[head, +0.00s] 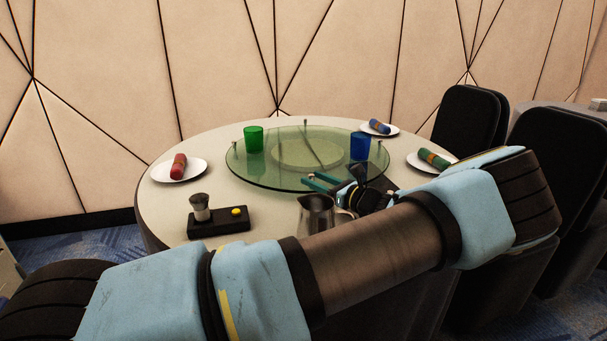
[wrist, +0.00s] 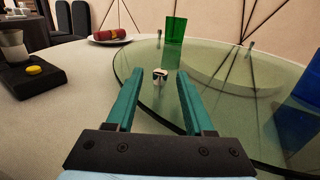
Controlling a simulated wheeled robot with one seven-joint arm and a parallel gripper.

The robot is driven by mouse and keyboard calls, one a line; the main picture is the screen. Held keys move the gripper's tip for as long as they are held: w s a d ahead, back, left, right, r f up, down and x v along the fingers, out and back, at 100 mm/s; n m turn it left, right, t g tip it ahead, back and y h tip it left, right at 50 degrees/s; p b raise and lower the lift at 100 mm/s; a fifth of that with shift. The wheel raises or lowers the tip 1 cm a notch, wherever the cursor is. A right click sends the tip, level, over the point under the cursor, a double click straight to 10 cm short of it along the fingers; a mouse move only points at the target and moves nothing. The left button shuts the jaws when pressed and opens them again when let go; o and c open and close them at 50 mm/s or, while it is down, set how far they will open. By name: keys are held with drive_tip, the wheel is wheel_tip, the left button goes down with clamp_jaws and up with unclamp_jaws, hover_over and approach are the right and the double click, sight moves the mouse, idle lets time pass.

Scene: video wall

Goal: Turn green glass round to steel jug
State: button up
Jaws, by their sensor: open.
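The green glass (head: 253,139) stands upright on the left part of the round glass turntable (head: 262,177). It also shows beyond my fingers in the wrist view (wrist: 175,40). The steel jug (head: 318,216) stands on the table near the front edge, partly hidden by my arm; it is not in the wrist view. My gripper (head: 312,182) is open at the turntable's near rim. In the wrist view, a small pale-topped knob (wrist: 160,76) on the rim shows between my open fingertips. I cannot tell if either finger touches it.
A blue glass (head: 360,146) stands on the turntable's right side. Plates with rolled napkins lie around the table, one at left (head: 179,171). A black base with a yellow button (head: 237,211) and a small pot (head: 200,207) sits at front left. Black chairs (head: 470,122) stand at right.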

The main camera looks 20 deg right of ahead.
sight(304, 174)
drive_tip(key=x, duration=0.4)
drive_tip(key=shift+w+a, duration=0.2)
drive_tip(key=shift+w, duration=0.15)
clamp_jaws()
idle(1.2)
